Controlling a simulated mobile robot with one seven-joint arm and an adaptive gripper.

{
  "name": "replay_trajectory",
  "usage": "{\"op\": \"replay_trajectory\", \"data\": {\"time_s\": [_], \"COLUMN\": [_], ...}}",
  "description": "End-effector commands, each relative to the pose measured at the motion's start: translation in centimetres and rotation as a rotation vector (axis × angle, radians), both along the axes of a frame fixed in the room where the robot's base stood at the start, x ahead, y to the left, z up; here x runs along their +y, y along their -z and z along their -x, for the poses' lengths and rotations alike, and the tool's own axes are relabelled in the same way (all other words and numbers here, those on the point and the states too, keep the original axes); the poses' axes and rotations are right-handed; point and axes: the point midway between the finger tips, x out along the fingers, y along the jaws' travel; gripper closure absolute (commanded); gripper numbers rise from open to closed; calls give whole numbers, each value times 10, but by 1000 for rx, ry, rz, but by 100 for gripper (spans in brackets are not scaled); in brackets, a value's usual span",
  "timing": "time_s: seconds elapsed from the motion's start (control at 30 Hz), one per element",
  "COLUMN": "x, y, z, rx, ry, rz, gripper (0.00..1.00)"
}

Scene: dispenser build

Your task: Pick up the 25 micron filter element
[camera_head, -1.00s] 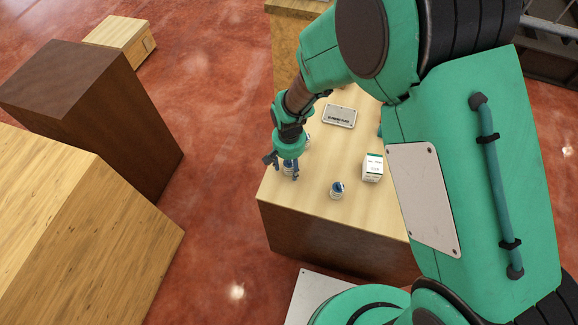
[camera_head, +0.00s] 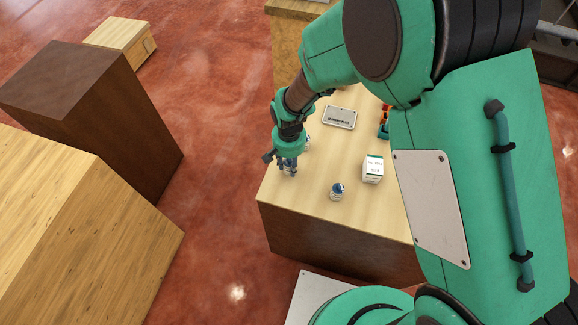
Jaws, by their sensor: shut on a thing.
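My gripper (camera_head: 288,168) points down over the left part of the light wooden table (camera_head: 305,204). It is shut on a small blue and white cylinder (camera_head: 289,171), mostly hidden by the fingers; I cannot read a label on it. A similar blue-topped cylinder (camera_head: 338,191) stands upright and apart, to the right near the front edge. Another small cylinder (camera_head: 308,141) shows partly behind my gripper. None of their micron markings can be read here.
A white and green box (camera_head: 373,169) stands on the table's right. A grey labelled plate (camera_head: 340,117) lies further back. The table's front left is clear. Wooden blocks (camera_head: 95,90) stand on the floor at left.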

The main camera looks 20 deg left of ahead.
Motion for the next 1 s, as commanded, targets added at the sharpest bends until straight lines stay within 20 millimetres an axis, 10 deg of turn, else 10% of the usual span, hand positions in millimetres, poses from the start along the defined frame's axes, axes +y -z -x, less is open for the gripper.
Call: {"op": "replay_trajectory", "data": {"time_s": [1.0], "x": [-88], "y": [-34], "z": [114], "rx": [-1], "ry": [0], "rz": [0], "gripper": [100]}}
